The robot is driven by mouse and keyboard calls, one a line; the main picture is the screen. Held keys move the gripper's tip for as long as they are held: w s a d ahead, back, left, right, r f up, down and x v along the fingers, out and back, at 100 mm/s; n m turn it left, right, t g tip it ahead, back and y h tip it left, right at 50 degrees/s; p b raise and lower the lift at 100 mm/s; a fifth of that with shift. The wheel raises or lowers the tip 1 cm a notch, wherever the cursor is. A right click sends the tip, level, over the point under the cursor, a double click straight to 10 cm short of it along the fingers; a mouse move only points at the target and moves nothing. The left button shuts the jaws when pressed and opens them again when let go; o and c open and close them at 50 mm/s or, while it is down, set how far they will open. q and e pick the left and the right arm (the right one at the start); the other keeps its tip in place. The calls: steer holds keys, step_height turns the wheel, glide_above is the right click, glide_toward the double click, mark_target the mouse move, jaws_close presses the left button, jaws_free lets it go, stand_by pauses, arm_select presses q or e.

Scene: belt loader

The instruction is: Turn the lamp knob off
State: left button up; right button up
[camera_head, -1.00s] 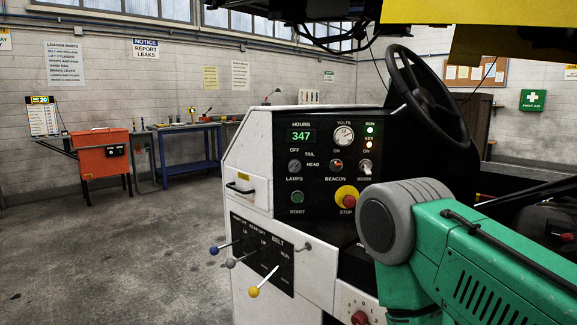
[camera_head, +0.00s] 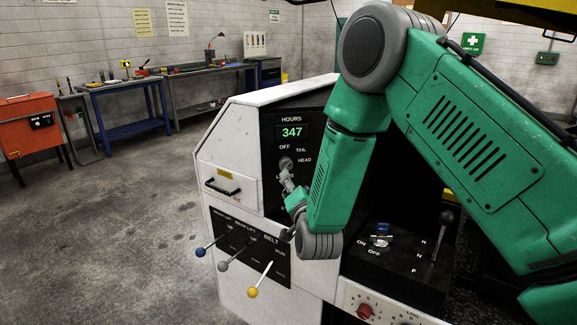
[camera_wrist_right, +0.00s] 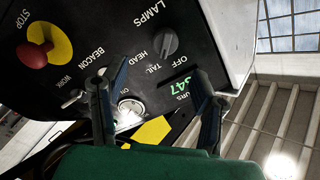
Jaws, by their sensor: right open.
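The grey lamp knob (camera_head: 285,163) is on the black control panel (camera_head: 268,140), below the OFF, TAIL and HEAD labels. In the right wrist view the lamp knob (camera_wrist_right: 167,42) is clear and lies ahead of the fingers; I cannot tell which label it points to. My right gripper (camera_head: 287,178) is just below and in front of the knob in the head view. In the wrist view my right gripper (camera_wrist_right: 158,78) is open, with its two fingers apart and nothing between them. Whether a finger touches the knob is unclear. My left gripper is out of view.
My right arm hides much of the panel in the head view. Belt levers (camera_head: 253,292) stick out below. Open floor lies left, with a blue workbench (camera_head: 123,85) behind.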

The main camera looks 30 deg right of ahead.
mark_target(285, 165)
steer(key=p+x, duration=0.1)
steer(key=x, duration=0.8)
steer(key=shift+w+d, duration=0.1)
steer(key=shift+w, duration=0.2)
steer(key=shift+a, duration=0.25)
steer(key=shift+c, duration=1.2)
steer(key=shift+a, duration=0.3)
steer(key=c, duration=0.9)
